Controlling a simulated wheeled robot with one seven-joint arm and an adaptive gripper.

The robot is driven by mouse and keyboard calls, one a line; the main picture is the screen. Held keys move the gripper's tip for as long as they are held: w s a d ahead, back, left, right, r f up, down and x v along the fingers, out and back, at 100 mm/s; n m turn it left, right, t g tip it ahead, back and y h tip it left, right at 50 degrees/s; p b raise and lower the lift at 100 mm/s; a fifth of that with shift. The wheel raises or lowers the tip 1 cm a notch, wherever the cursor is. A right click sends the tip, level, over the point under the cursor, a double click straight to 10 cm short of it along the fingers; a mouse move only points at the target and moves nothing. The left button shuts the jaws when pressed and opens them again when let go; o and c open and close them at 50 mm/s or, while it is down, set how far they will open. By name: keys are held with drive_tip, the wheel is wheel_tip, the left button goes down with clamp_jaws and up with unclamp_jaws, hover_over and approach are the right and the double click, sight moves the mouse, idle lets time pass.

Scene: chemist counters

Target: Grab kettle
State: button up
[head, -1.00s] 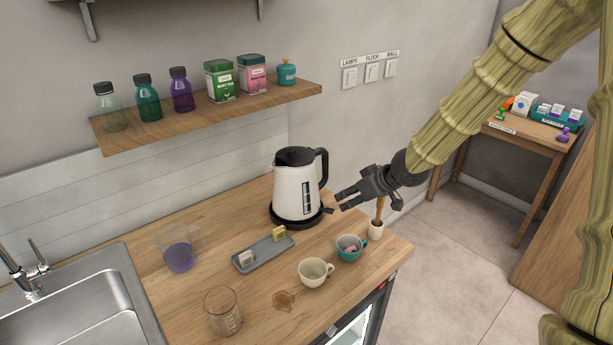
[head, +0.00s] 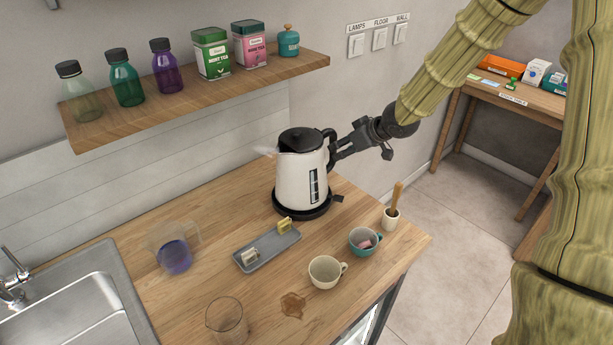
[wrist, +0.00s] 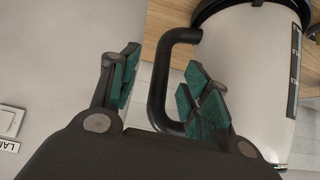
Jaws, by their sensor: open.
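The white kettle (head: 300,183) with a black lid stands upright on its black base at the back of the wooden counter. Faint steam shows at its spout. Its black handle (wrist: 158,85) faces right, towards my gripper (head: 338,150). In the wrist view my gripper (wrist: 160,88) is open, with teal pads on its fingers. The handle lies between the two fingers, closer to the right one. I cannot tell whether a finger touches it.
A grey tray (head: 248,261), a cream cup (head: 323,273), a teal cup (head: 358,248) and a pestle in a mortar (head: 391,218) stand in front. A jug (head: 176,256) is at left. A shelf (head: 180,106) with bottles hangs above.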

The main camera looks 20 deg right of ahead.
sight(334, 152)
drive_tip(key=x, duration=0.3)
drive_tip(key=p+x, duration=0.1)
drive_tip(key=shift+w+a+f, duration=0.1)
drive_tip(key=shift+a+f, duration=0.05)
drive_tip(key=shift+a, duration=0.2)
drive_tip(key=shift+w+f, duration=0.35)
drive_tip(key=shift+f, duration=0.1)
drive_tip(key=shift+s+r, duration=0.1)
drive_tip(key=shift+c, duration=1.3)
clamp_jaws()
